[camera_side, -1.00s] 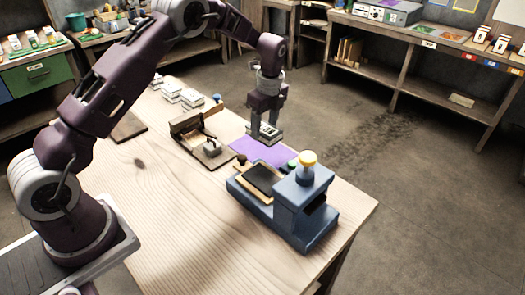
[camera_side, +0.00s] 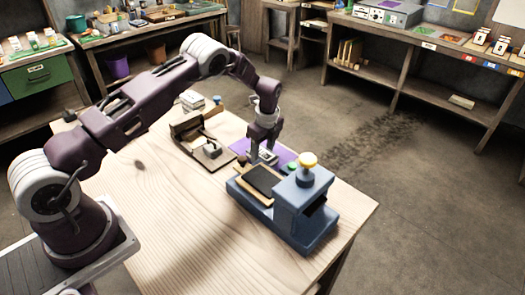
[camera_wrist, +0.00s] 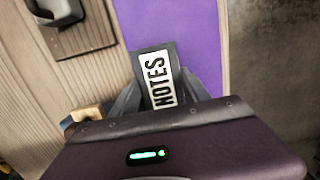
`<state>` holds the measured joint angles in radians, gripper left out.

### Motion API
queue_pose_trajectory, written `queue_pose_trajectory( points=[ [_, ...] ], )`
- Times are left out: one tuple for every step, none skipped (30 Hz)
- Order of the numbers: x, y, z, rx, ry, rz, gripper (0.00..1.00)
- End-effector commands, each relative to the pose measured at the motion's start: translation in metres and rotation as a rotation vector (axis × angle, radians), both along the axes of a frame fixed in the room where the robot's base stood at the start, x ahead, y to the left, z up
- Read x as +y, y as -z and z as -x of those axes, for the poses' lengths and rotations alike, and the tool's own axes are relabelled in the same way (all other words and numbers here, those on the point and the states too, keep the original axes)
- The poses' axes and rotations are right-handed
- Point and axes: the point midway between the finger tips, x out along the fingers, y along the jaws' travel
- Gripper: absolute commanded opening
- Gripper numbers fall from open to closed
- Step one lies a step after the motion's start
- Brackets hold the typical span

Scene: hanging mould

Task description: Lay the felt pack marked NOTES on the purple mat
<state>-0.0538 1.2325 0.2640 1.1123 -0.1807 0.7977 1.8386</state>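The felt pack marked NOTES (camera_wrist: 158,82), dark grey with a white label, sits between the fingers of my gripper (camera_side: 264,155). The wrist view shows grey fingers close against both sides of the pack, so my gripper appears shut on it. The purple mat (camera_wrist: 195,30) lies below the pack; it also shows in the side view (camera_side: 283,156), partly hidden by my gripper. The pack is low over the mat, and I cannot tell whether it touches it. Its near end is hidden by my gripper's body in the wrist view.
A blue press-like device (camera_side: 304,207) with a yellow knob stands just in front of the mat. A wooden tray with a grey block (camera_side: 211,150) lies left of the mat. White-topped packs (camera_side: 192,99) sit farther back. The near table top is clear.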

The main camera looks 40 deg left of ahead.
Motion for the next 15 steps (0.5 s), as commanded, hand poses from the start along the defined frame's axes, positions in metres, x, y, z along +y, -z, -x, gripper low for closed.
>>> queue_pose_trajectory(
  points=[
    [0.0,0.0,0.0,0.0,0.0,0.0,0.62],
    [0.0,0.0,0.0,0.0,0.0,0.0,0.68],
    [0.0,0.0,0.0,0.0,0.0,0.0,0.76],
    [0.0,0.0,0.0,0.0,0.0,0.0,0.76],
    [0.0,0.0,0.0,0.0,0.0,0.0,0.76],
    [0.0,0.0,0.0,0.0,0.0,0.0,0.76],
    [0.0,0.0,0.0,0.0,0.0,0.0,0.76],
    [0.0,0.0,0.0,0.0,0.0,0.0,0.76],
    [0.0,0.0,0.0,0.0,0.0,0.0,0.76],
    [0.0,0.0,0.0,0.0,0.0,0.0,0.76],
    [0.0,0.0,0.0,0.0,0.0,0.0,0.76],
    [0.0,-0.001,0.0,0.0,0.0,0.0,0.76],
    [0.0,-0.003,0.0,-0.001,-0.001,0.0,0.76],
    [0.0,-0.006,0.0,-0.001,-0.001,0.0,0.76],
    [-0.001,-0.012,-0.001,-0.003,-0.001,0.0,0.76]
  ],
)
